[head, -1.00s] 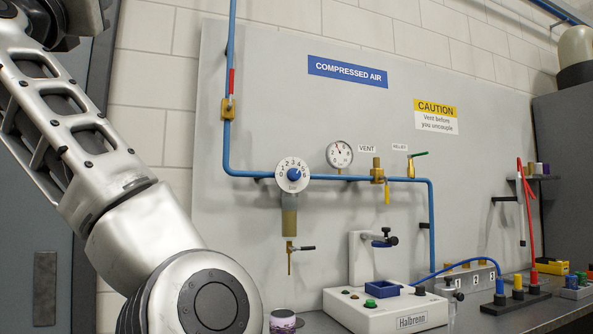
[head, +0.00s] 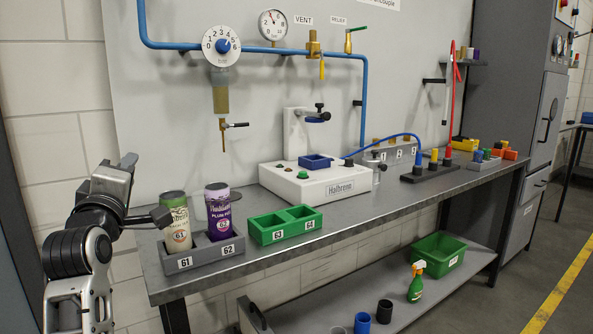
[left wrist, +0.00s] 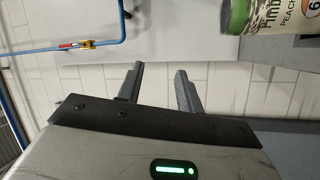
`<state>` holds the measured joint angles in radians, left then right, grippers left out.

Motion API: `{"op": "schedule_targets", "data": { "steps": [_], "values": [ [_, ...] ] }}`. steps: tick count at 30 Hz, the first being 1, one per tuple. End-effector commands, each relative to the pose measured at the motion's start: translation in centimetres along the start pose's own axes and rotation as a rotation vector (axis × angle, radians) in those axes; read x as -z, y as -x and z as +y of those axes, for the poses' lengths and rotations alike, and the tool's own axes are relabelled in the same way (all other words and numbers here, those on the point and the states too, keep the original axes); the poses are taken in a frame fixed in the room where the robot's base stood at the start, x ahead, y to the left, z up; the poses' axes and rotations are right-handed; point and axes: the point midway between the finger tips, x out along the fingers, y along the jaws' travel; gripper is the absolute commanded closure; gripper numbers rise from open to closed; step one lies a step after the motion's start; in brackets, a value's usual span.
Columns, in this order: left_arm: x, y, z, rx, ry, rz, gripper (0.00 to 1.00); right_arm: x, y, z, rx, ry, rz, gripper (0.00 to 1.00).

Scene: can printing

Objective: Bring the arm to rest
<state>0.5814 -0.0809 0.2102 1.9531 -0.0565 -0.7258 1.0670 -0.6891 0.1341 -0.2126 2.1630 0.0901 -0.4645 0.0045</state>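My left gripper (head: 147,188) is at the left end of the bench in the head view, just left of the green and white can. Its two fingers are apart with nothing between them, as the left wrist view (left wrist: 158,84) also shows. The green and white can (head: 177,222) stands in slot 61 of the grey two-slot holder (head: 206,258). A purple can (head: 218,211) stands in slot 62. In the left wrist view the green can (left wrist: 270,14) shows at the top right, clear of the fingers. My right gripper is not seen.
An empty green holder (head: 287,226), marked 63 and 64, sits right of the cans. The white Halbronn unit (head: 331,185) stands behind. The nozzle (head: 223,137) hangs above the bench. The lower shelf (head: 312,304) carries cups, a spray bottle and a green bin (head: 437,254).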

Motion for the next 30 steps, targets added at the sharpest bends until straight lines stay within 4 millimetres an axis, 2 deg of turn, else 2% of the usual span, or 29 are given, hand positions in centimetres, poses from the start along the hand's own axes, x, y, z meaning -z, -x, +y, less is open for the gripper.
{"op": "schedule_targets", "data": {
  "steps": [1, 5, 6, 8, 11, 15, 18, 22, 24, 26, 30],
  "values": [
    [-2.4, 1.5, -3.6, 0.047, -0.117, -0.054, 0.64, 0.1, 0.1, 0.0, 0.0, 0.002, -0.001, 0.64],
    [-7.6, 6.0, -10.8, 0.114, -0.391, -0.2, 0.64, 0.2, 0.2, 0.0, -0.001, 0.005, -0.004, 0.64],
    [-9.1, 7.8, -12.9, 0.129, -0.467, -0.25, 0.64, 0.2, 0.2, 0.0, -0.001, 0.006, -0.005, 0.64],
    [-11.2, 10.7, -15.8, 0.146, -0.575, -0.33, 0.64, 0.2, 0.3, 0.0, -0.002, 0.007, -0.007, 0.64],
    [-14.4, 16.3, -20.1, 0.16, -0.737, -0.473, 0.64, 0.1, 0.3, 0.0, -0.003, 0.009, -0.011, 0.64],
    [-17.9, 25.1, -24.6, 0.149, -0.919, -0.68, 0.64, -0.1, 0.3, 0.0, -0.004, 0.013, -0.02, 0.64],
    [-19.6, 30.9, -26.4, 0.126, -1.007, -0.81, 0.64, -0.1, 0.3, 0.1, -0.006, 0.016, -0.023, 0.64],
    [-20.8, 36.3, -27.5, 0.094, -1.076, -0.926, 0.64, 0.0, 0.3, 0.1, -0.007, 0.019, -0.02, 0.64],
    [-21.1, 38.1, -27.7, 0.082, -1.094, -0.963, 0.64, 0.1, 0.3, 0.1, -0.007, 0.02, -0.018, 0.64],
    [-21.3, 38.9, -27.8, 0.075, -1.103, -0.98, 0.64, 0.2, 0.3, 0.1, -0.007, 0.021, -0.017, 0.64],
    [-21.4, 39.3, -27.8, 0.07, -1.109, -0.989, 0.64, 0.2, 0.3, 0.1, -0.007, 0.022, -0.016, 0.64]
  ]
}}
